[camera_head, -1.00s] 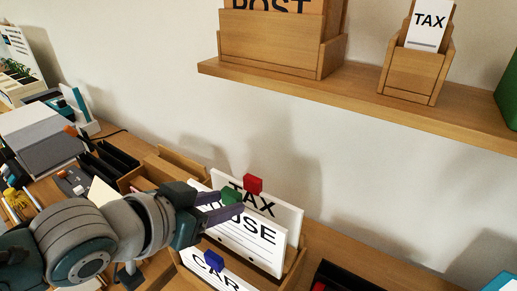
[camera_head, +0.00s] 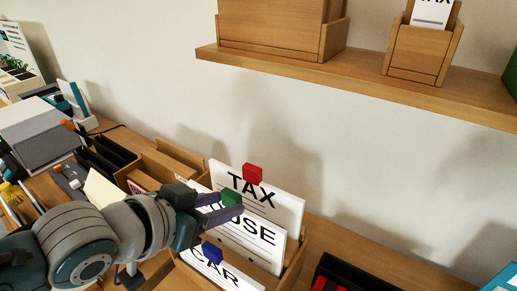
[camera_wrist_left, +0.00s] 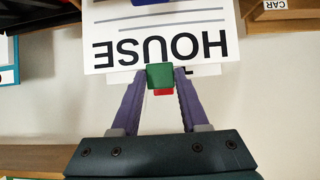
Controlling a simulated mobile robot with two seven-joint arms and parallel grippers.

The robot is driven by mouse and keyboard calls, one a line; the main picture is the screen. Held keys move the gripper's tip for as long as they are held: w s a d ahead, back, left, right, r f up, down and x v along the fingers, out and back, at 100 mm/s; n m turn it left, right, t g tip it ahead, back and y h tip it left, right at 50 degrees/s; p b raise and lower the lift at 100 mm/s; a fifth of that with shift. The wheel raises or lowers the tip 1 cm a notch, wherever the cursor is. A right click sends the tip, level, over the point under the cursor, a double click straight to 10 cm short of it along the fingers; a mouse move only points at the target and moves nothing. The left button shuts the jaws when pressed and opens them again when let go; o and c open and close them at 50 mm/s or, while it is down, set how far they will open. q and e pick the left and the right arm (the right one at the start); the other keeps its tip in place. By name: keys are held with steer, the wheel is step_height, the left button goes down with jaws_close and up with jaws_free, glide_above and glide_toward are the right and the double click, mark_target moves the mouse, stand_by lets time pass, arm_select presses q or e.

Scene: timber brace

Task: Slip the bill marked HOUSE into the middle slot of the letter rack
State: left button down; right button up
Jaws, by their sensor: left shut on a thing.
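The white HOUSE bill (camera_head: 262,246) stands between the TAX bill (camera_head: 279,199), behind it with a red tab (camera_head: 252,174), and the CAR bill (camera_head: 232,275), in front with a blue tab (camera_head: 212,252). All three are at a wooden holder (camera_head: 293,270). My left gripper (camera_head: 230,205) is shut on the green tab (camera_wrist_left: 160,76) at the HOUSE bill's top edge. The word HOUSE shows upside down in the left wrist view (camera_wrist_left: 172,47). The bill's lower edge is hidden, so I cannot tell how deep it sits. My right gripper is not in view.
A wall shelf (camera_head: 330,85) above carries a large wooden rack (camera_head: 270,35) and a small one (camera_head: 416,52) with a TAX card. A black tray (camera_head: 345,272) is right of the holder. Desk items and a grey box (camera_head: 40,132) lie at left.

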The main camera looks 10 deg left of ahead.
arm_select(q)
step_height(320, 180, down, 3)
steer(key=shift+r+b, duration=0.1)
steer(key=shift+b, duration=1.05)
jaws_free()
step_height(320, 180, up, 8)
steer(key=p, duration=0.8)
stand_by(0.4)
